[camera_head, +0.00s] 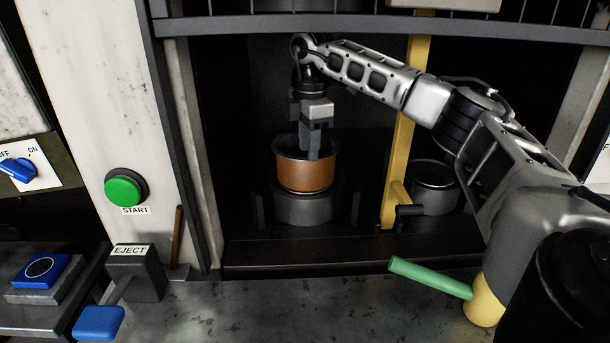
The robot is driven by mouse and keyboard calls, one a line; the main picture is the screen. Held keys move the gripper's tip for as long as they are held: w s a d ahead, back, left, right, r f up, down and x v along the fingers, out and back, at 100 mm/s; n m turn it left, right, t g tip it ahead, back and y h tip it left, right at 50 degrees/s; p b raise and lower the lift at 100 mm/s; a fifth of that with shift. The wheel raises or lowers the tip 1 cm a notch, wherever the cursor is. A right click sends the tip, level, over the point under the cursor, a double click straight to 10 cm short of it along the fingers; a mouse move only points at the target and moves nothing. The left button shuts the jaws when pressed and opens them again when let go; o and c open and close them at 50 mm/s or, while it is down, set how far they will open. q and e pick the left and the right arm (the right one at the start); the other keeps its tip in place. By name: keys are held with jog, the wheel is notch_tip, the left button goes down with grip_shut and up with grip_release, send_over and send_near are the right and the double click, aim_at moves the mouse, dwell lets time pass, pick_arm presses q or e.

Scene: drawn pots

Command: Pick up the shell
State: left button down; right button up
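The shell (304,176) is a copper-orange cup with a dark open top. It stands upright on a dark round base (306,208) inside the press opening. My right gripper (314,152) reaches down from above, with its fingertips at the shell's mouth and overlapping its inside and rim. The fingers show nearly edge-on, so I cannot tell whether they are open or shut on the shell's wall. My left gripper is not in view.
A yellow upright (401,140) and a grey cylinder (436,188) stand right of the shell. A green handle (430,278) lies front right. A green START button (125,188) and an EJECT lever (134,273) are at left. A dark crossbar (250,25) spans the top.

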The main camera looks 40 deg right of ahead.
jog(key=f, duration=0.4)
jog(key=f+p, duration=0.1)
jog(key=f, duration=0.1)
jog(key=shift+s+d+f, duration=0.1)
jog(key=shift+d+f, duration=0.15)
jog(key=shift+f, duration=0.15)
grip_shut()
